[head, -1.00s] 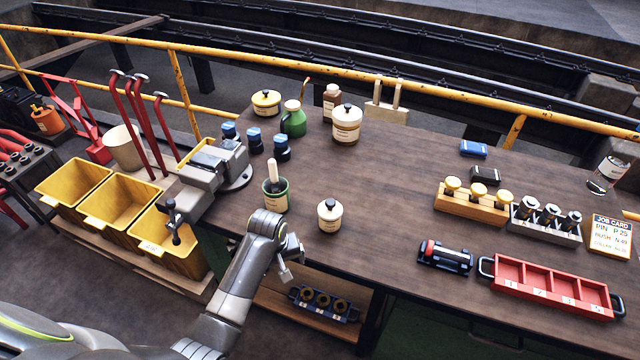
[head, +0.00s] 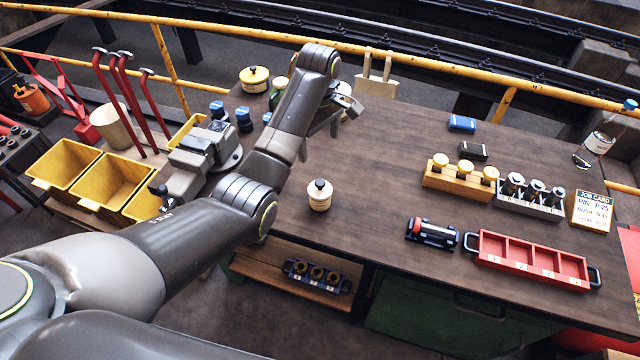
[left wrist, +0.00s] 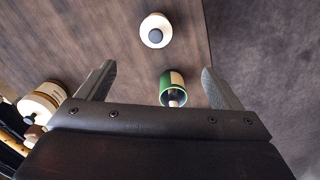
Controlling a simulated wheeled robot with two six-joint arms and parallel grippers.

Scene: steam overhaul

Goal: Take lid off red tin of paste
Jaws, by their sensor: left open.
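No tin that is clearly red shows. A small cream tin with a dark knob on its lid (head: 319,197) stands on the bench; it also shows in the left wrist view (left wrist: 154,31). A larger cream tin with a brownish band is mostly hidden behind my left gripper in the head view; a knobbed tin (left wrist: 40,104) at the left of the wrist view looks like it. A yellow-lidded tin (head: 255,79) stands at the back left. My left gripper (head: 345,115) is open and empty above the bench; its fingers show in the wrist view (left wrist: 158,75).
A vise (head: 205,150) stands at the bench's left. A red tray (head: 530,277) and wooden block (head: 458,180) are right. The middle is clear.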

